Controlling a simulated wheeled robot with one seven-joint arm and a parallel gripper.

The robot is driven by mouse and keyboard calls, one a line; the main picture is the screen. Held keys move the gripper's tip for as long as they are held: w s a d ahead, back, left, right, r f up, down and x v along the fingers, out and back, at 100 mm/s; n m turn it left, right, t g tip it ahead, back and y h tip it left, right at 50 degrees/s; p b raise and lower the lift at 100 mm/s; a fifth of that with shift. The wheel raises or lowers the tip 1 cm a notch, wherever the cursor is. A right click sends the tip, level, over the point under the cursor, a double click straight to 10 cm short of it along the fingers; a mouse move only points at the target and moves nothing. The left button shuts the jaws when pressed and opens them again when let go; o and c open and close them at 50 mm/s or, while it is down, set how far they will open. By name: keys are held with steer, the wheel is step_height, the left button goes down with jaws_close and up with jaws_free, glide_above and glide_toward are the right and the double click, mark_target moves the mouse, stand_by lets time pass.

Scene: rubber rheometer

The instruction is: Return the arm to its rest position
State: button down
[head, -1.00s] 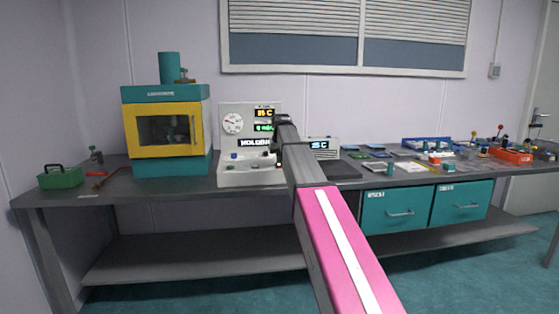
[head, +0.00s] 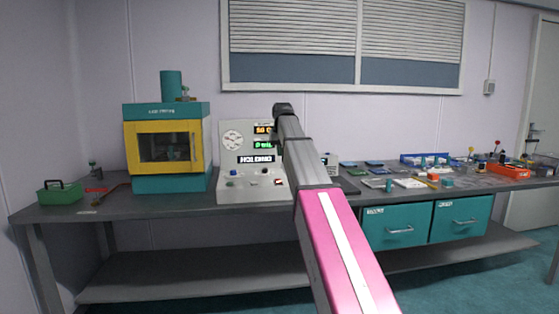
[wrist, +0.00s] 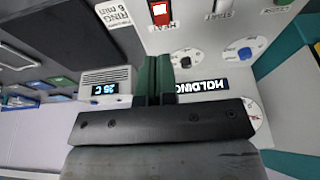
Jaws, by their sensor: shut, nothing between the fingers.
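My arm (head: 335,235) reaches up from the bottom of the head view toward the bench, with a pink and white link and a grey forearm. In the head view its end is turned away and the fingers are hidden behind it. In the wrist view my gripper (wrist: 159,80) shows two dark green fingers pressed together with nothing between them. I cannot tell the exact gap between fingertips and panel.
A teal and yellow press (head: 168,112) stands left of the panel. A green box (head: 60,195) is at the bench's left end. A small white unit (wrist: 105,88) reading 25 C sits beside the panel. Trays and small parts crowd the bench (head: 150,207) to the right, above teal drawers (head: 398,236).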

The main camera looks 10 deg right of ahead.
steer(key=shift+s+r, duration=0.2)
steer(key=shift+r, duration=0.2)
